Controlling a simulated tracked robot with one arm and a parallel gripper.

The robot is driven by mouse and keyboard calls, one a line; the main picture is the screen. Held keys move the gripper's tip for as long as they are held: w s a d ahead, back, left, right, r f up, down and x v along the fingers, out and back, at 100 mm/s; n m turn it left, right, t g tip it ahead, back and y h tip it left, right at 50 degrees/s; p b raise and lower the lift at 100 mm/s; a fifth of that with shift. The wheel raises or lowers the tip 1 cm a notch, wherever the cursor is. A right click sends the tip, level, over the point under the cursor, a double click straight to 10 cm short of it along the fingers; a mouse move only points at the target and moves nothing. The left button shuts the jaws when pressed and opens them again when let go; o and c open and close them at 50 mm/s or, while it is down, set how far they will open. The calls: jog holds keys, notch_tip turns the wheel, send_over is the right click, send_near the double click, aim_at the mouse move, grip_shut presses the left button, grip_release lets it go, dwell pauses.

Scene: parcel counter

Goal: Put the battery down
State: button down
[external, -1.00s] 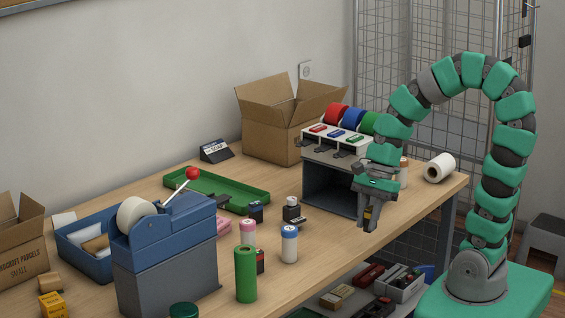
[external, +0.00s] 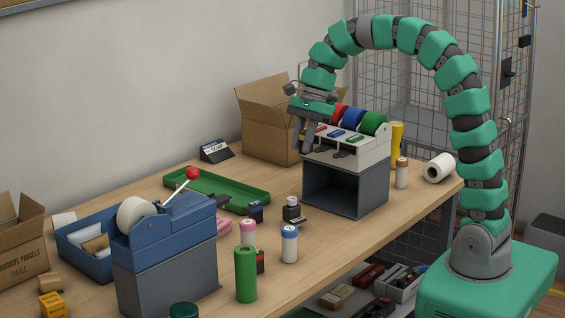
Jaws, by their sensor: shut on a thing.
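My gripper (external: 302,146) points down, high over the table, in front of the cardboard box and at the left edge of the dispenser with coloured rolls. Its jaws are shut on the battery. The fingers hide the battery almost wholly in this view; a second ago a small dark and orange-yellow piece showed between them. The gripper is clear of the wooden tabletop (external: 150,190).
The roll dispenser (external: 345,190) stands close to the right of the gripper, with the open cardboard box (external: 265,140) behind. Some tabletop between tray and dispenser is bare.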

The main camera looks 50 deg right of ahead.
jog(key=w+d+p, duration=0.2)
jog(key=w, duration=0.9)
jog(key=p, duration=0.4)
send_over(233, 202)
notch_tip(233, 202, down, 11)
jog(key=shift+r, duration=0.2)
notch_tip(233, 202, down, 10)
jog(key=shift+s+a+p, duration=0.1)
jog(key=shift+p, duration=0.3)
jog(key=c, duration=1.3)
grip_release()
